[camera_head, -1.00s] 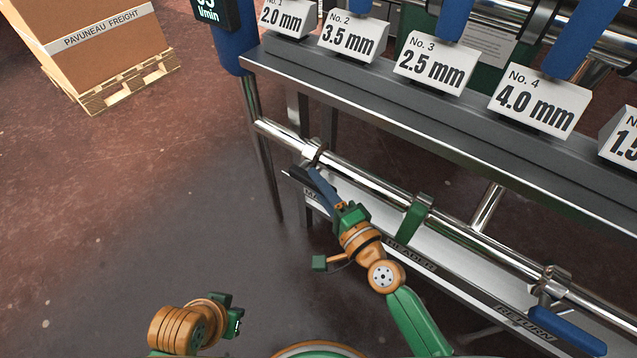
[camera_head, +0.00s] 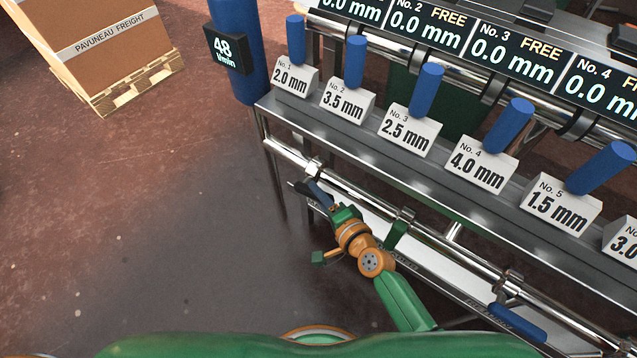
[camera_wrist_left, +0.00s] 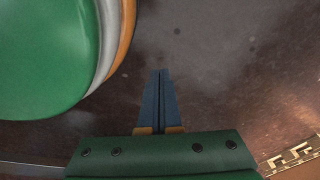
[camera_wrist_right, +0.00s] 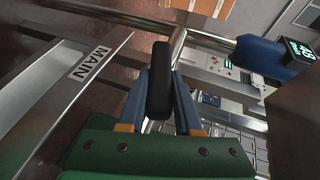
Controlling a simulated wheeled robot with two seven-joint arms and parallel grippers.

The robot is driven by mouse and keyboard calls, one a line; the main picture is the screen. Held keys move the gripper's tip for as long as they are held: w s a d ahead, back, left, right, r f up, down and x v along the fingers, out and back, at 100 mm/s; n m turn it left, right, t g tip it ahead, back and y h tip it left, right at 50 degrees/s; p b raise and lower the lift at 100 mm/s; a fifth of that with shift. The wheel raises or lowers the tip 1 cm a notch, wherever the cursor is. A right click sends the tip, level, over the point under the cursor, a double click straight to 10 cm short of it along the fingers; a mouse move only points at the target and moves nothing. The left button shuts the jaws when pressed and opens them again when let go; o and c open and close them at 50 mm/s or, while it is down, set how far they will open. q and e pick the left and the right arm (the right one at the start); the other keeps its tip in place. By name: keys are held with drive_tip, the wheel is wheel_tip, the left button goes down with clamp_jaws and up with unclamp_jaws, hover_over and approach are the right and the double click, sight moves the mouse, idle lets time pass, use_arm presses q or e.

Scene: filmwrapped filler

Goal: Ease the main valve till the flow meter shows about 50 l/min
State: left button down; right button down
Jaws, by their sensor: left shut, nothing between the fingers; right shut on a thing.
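The flow meter (camera_head: 224,48) is a black display on a blue post and reads 48 l/min. It also shows, tilted, at the right edge of the right wrist view (camera_wrist_right: 299,50). My right gripper (camera_head: 315,188) is at the left end of the lower pipe. Its blue fingers are shut on the black main valve lever (camera_wrist_right: 159,75), which stands between them beside the MAIN label (camera_wrist_right: 90,63). The valve body is mostly hidden. My left gripper (camera_wrist_left: 160,75) is shut and empty, over bare floor in the left wrist view; the head view does not show it.
A steel bench (camera_head: 365,140) carries several size-marked white blocks and blue cylinders, with displays behind. A blue lever (camera_head: 518,323) sits on the pipe at the lower right. A carton on a pallet (camera_head: 135,85) stands back left; floor between is clear.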

drive_tip(key=shift+r+p, duration=0.45)
drive_tip(key=shift+r, duration=0.1)
drive_tip(key=shift+f+g, duration=0.1)
drive_tip(key=shift+g, duration=0.2)
drive_tip(key=shift+f, duration=0.2)
use_arm(q)
drive_tip(key=shift+s+a+r, duration=0.35)
drive_tip(key=shift+s+a, duration=0.05)
drive_tip(key=shift+s, duration=0.2)
drive_tip(key=shift+s+a+r, duration=0.3)
drive_tip(key=shift+s+a, duration=0.1)
drive_tip(key=shift+s, duration=0.15)
use_arm(e)
drive_tip(key=c, duration=0.6)
unclamp_jaws()
